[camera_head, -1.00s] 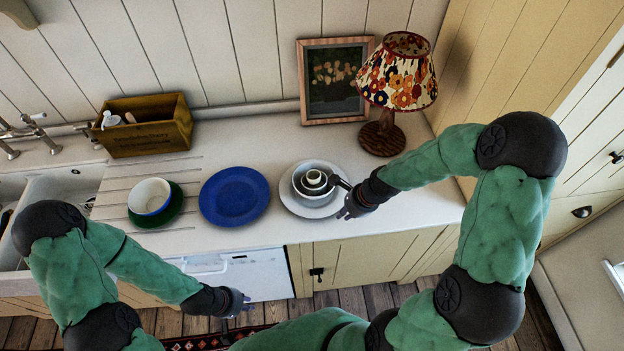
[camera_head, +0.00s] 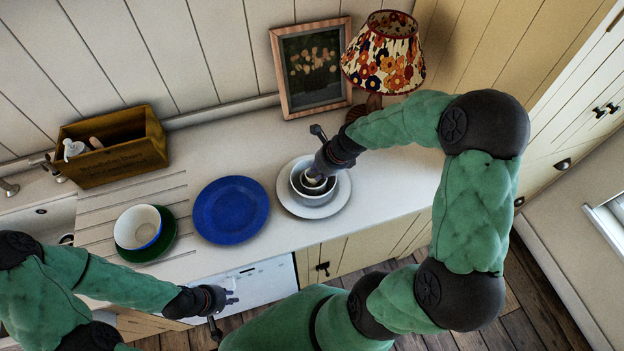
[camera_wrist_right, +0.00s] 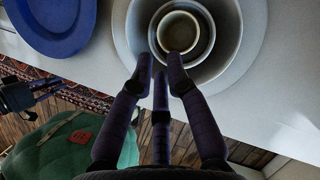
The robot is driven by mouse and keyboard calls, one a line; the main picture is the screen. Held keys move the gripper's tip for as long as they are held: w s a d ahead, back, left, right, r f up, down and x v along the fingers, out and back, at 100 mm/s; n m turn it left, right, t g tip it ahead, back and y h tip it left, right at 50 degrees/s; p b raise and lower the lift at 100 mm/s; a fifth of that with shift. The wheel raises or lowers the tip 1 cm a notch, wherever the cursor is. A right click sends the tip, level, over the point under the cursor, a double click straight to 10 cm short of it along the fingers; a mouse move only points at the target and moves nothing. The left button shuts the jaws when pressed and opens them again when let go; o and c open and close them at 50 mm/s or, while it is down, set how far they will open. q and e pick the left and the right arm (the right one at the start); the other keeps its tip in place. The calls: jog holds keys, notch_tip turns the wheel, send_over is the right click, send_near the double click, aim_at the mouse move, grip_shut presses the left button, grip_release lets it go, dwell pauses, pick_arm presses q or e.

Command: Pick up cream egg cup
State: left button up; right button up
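The cream egg cup (camera_wrist_right: 178,33) sits nested inside a grey-white bowl (camera_wrist_right: 208,41), which stands in a larger bowl on a pale plate (camera_head: 337,203). In the head view the egg cup (camera_head: 313,183) is partly covered by my right gripper (camera_head: 312,174). In the right wrist view my right gripper (camera_wrist_right: 160,62) has its fingers apart, with the tips at the near rim of the egg cup; contact cannot be told. Nothing shows held in it. My left gripper (camera_head: 232,292) is low in front of the counter, away from the dishes, its fingers too small to read.
A blue plate (camera_head: 231,210) lies left of the stack. A white bowl (camera_head: 138,227) sits on a green plate (camera_head: 165,243) further left. A wooden box (camera_head: 110,145), a framed picture (camera_head: 312,68) and a lamp (camera_head: 385,55) stand along the back. Counter right of the stack is clear.

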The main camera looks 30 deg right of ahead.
jog(key=b+x, duration=0.1)
jog(key=x, duration=0.4)
jog(key=shift+s+f, duration=0.1)
jog(key=shift+f, duration=0.05)
jog(key=shift+c, duration=0.3)
grip_shut()
